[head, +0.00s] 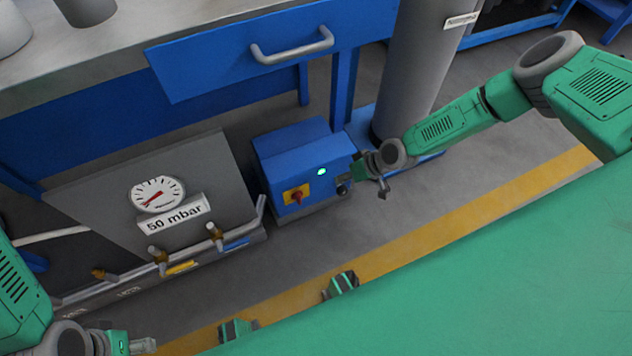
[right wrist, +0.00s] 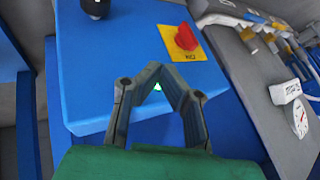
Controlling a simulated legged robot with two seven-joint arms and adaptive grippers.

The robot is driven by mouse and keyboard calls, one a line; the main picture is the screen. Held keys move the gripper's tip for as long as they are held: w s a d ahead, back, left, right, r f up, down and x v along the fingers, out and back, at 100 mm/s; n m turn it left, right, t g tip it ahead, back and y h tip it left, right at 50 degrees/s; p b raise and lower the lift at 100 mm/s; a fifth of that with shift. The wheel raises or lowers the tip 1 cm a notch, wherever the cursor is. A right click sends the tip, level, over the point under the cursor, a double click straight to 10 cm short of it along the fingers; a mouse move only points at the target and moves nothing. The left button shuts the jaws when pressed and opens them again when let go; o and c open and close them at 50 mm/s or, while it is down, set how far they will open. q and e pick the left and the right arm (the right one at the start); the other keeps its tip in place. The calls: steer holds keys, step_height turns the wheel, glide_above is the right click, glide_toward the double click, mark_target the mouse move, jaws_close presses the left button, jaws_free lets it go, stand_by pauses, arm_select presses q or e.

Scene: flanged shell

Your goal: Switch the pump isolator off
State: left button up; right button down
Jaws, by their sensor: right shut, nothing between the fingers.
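The pump isolator is a red rotary switch (head: 296,196) on a yellow plate, on the front of a blue box (head: 300,150). It also shows in the right wrist view (right wrist: 186,38), right of the fingertips; the small lettering on its plate is not clear. A lit green lamp (head: 321,171) sits up and right of the switch. My right gripper (head: 354,174) is shut and empty, in front of the box's right end, apart from the switch. In the right wrist view its fingertips (right wrist: 155,68) meet, with the lamp just behind them. My left gripper (head: 143,346) is low at the left, its jaws unclear.
A black knob (right wrist: 96,8) is on the same box. Left of the box stands a grey panel with a gauge (head: 157,194), a "50 mbar" label (head: 174,219) and pipes with valves (head: 215,233). A grey column (head: 418,70) rises behind.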

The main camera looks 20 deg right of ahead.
mark_target(299, 198)
arm_select(q)
steer(key=shift+a+f+b, duration=0.15)
steer(key=shift+f+b, duration=0.9)
steer(key=shift+f, duration=0.1)
steer(key=shift+a+f+b, duration=0.1)
steer(key=shift+f+b, duration=0.95)
steer(key=shift+f, duration=0.1)
arm_select(e)
steer(key=w+a+f, duration=0.3)
steer(key=a+f, duration=0.4)
steer(key=a, duration=0.2)
steer(key=shift+w+a+f, duration=0.15)
steer(key=shift+f, duration=0.15)
arm_select(q)
steer(key=shift+d+r, duration=0.1)
steer(key=shift+r, duration=0.05)
steer(key=shift+d+r+p, duration=0.3)
steer(key=shift+r+p, duration=0.2)
steer(key=shift+p, duration=0.05)
steer(key=shift+d+r+p, duration=0.25)
steer(key=shift+r+p, duration=0.2)
steer(key=shift+p, duration=0.1)
arm_select(e)
steer(key=shift+a+r+h, duration=0.15)
steer(key=shift+r+h, duration=0.05)
steer(key=shift+h, duration=0.2)
arm_select(q)
steer(key=shift+d+r, duration=0.1)
steer(key=shift+r, duration=0.1)
